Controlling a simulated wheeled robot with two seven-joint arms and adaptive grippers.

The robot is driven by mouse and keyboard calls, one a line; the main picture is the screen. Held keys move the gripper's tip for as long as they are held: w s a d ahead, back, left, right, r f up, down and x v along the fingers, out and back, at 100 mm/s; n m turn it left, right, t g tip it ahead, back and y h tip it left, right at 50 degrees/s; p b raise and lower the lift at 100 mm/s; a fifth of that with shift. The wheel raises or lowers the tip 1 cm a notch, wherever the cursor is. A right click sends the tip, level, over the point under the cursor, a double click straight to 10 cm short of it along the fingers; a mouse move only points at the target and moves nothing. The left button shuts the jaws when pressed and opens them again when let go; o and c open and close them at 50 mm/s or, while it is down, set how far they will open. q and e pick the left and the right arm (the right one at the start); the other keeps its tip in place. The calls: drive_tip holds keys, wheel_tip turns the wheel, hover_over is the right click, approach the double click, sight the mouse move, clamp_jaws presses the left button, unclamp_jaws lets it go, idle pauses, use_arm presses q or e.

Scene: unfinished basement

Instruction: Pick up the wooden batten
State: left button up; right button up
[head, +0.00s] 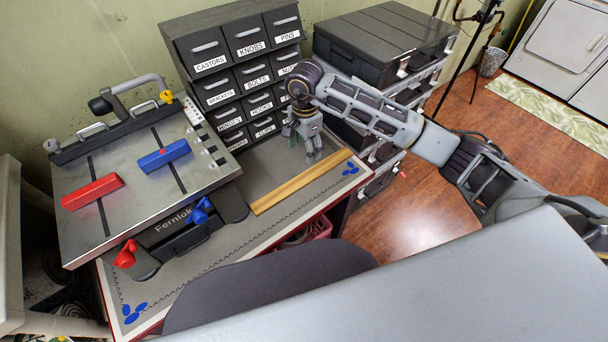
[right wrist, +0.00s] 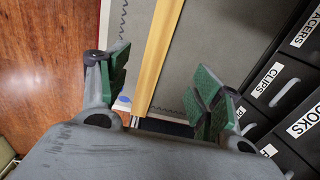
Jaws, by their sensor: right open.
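The wooden batten (head: 302,181) is a long, thin, light-brown strip lying flat on the grey worktop, to the right of the Fernlok machine. My right gripper (head: 310,153) is above the batten's far right end, pointing down, with its fingers apart. In the right wrist view the batten (right wrist: 158,60) runs between the two green-padded fingers of the open gripper (right wrist: 160,95), with nothing held. My left gripper is not in view.
A Fernlok machine (head: 105,185) with a red block (head: 92,191) and a blue block (head: 164,156) stands left. A labelled drawer cabinet (head: 240,75) is close behind my right gripper. A black case (head: 385,40) stands to its right. The worktop (head: 215,262) is bare in front.

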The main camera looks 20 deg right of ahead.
hover_over(306, 177)
drive_tip(key=f, duration=0.8)
drive_tip(key=shift+w+a, duration=0.15)
drive_tip(key=shift+a, duration=0.05)
drive_tip(key=shift+f, duration=0.3)
drive_tip(key=shift+f+p, duration=0.15)
drive_tip(key=shift+p, duration=0.15)
drive_tip(key=shift+f, duration=0.9)
drive_tip(key=shift+f+p, duration=0.4)
drive_tip(key=shift+f, duration=1.05)
drive_tip(key=shift+d+f, duration=0.1)
drive_tip(key=c, duration=0.9)
drive_tip(key=shift+c, duration=1.2)
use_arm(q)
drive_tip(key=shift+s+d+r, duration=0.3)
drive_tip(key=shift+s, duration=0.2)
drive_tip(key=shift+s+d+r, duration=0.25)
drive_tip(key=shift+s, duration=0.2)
use_arm(e)
drive_tip(key=shift+c, duration=0.3)
